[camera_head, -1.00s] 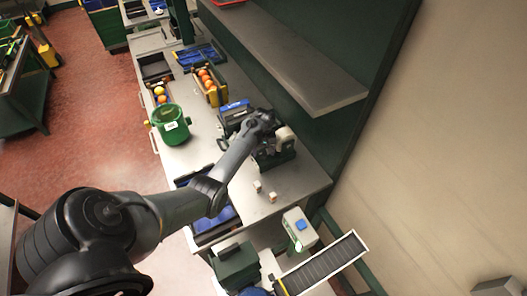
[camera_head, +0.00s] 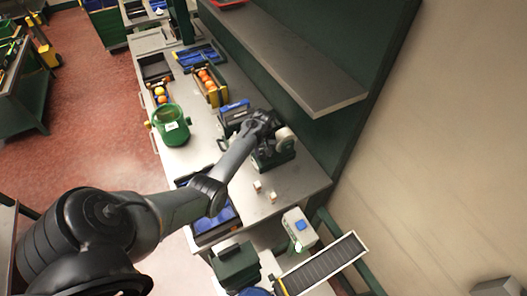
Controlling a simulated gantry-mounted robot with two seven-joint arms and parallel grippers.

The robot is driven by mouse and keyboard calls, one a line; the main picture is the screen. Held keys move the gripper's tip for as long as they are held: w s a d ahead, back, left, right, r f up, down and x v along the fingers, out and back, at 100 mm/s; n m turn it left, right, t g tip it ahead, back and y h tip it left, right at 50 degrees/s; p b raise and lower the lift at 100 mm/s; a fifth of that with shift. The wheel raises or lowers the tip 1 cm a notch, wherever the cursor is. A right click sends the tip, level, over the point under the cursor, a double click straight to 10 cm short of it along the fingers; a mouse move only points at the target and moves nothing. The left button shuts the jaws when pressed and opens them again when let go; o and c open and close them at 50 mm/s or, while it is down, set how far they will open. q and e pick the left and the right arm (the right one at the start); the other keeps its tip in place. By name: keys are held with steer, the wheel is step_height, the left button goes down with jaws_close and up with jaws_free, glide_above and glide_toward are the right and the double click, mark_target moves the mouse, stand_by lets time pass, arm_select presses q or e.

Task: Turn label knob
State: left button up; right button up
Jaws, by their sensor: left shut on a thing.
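The label machine (camera_head: 274,153) is a dark green device with a pale roll (camera_head: 285,137) on its right side, standing on the grey workbench (camera_head: 300,188). My left arm reaches across the bench to it. My left gripper (camera_head: 266,124) is at the top of the machine, shut on what appears to be its knob. The knob itself is hidden behind the gripper and wrist. My right gripper is not in view.
A green pot (camera_head: 172,128) with a white label stands left of the machine. A crate of oranges (camera_head: 210,87) is farther back. Small pale blocks (camera_head: 257,186) lie in front of the machine. A grey shelf (camera_head: 290,62) overhangs the bench. A small conveyor (camera_head: 325,264) is at lower right.

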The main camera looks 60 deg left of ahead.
arm_select(q)
steer(key=m+p, duration=0.2)
steer(key=m, duration=0.1)
steer(key=shift+r+p, duration=0.2)
steer(key=shift+p, duration=0.1)
steer(key=m+p, duration=0.2)
steer(key=m, duration=0.3)
steer(key=shift+f, duration=0.1)
steer(key=m, duration=0.4)
steer(key=shift+p, duration=0.35)
steer(key=shift+f+m, duration=0.1)
steer(key=shift+m, duration=2.4)
steer(key=o, duration=1)
steer(key=shift+o, duration=0.2)
